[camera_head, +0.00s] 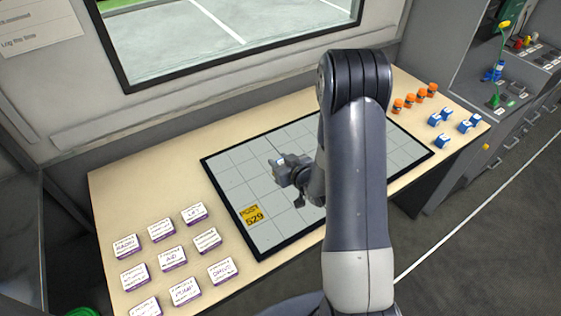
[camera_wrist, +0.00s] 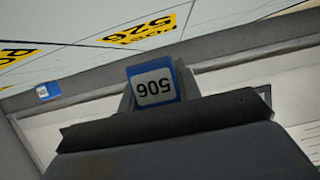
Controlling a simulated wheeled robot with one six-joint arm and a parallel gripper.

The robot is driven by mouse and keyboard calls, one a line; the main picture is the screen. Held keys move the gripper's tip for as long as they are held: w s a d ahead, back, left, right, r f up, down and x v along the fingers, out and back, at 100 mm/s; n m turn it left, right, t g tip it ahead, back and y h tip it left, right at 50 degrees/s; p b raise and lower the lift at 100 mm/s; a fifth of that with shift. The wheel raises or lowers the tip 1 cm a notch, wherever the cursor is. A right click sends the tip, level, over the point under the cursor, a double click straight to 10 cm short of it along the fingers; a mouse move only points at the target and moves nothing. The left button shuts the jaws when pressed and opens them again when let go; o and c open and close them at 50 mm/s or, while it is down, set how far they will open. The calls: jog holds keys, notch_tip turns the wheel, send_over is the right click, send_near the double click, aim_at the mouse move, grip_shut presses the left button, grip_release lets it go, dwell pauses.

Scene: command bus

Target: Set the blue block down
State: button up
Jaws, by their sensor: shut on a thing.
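My gripper (camera_head: 290,171) is over the grey gridded board (camera_head: 305,148), left of my arm in the head view. It is shut on a blue block (camera_wrist: 154,84) with a white face. The face's number looks like 506 and is upside down in the wrist view. In the head view the held block is only a small pale patch at the jaws. I cannot tell whether it touches the board.
Several white labelled blocks (camera_head: 172,258) stand at the table's front left. Several orange pieces (camera_head: 398,105) and other blue blocks (camera_head: 442,141) stand at the right. My arm hides part of the board.

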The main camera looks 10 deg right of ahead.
jog(key=shift+s+f+b, duration=0.15)
jog(key=shift+f+b, duration=0.15)
jog(key=shift+b, duration=0.05)
jog(key=o, duration=1)
jog(key=shift+s+f, duration=0.1)
jog(key=shift+f, duration=0.1)
jog(key=shift+c, duration=0.2)
jog(key=shift+r+p, duration=0.75)
jog(key=shift+p, duration=0.3)
jog(key=b+v, duration=0.1)
jog(key=v, duration=1)
jog(key=shift+s+d+r+b, duration=0.1)
jog(key=shift+s+r+b, duration=0.15)
jog(key=shift+r+b, duration=0.1)
